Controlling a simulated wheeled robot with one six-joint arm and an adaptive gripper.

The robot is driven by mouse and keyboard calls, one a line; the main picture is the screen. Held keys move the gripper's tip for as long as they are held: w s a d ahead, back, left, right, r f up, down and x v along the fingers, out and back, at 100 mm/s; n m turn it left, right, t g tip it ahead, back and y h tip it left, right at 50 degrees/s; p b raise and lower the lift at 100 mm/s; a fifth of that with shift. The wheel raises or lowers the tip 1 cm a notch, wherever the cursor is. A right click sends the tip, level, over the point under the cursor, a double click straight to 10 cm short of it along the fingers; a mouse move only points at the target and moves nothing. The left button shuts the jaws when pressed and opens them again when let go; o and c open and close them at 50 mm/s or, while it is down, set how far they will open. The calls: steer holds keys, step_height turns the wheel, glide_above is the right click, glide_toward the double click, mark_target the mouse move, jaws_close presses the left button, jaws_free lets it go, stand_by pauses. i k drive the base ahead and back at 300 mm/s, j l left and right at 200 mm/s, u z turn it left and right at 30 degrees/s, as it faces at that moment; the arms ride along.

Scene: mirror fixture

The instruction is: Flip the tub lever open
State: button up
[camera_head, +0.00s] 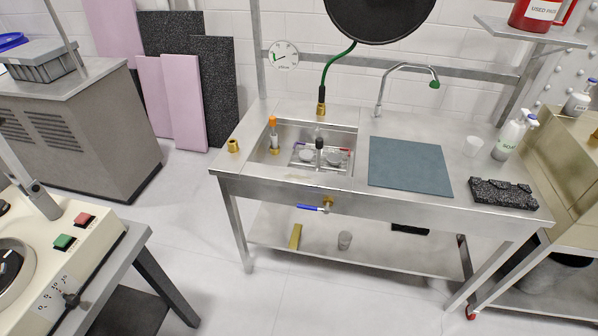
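The tub lever (312,209) is a blue handle on a brass valve (328,204) at the front of the steel sink bench. It lies roughly level, pointing left from the valve along the bench's front edge. The tub (259,158) is a steel basin sunk in the left part of the bench top. An orange-topped brass fitting (273,132) and a tray of small clear dishes (322,155) are in the basin. My gripper is not in view.
A cream machine (60,258) with green and red buttons stands at lower left. A blue-grey mat (408,167) and a black block (503,193) lie on the bench. The lower shelf (375,257) holds small items. Floor in front (300,300) is clear.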

mark_target(311, 208)
steer(key=i+j+z, duration=0.1)
steer(key=i+j, duration=0.6)
steer(key=i, duration=0.1)
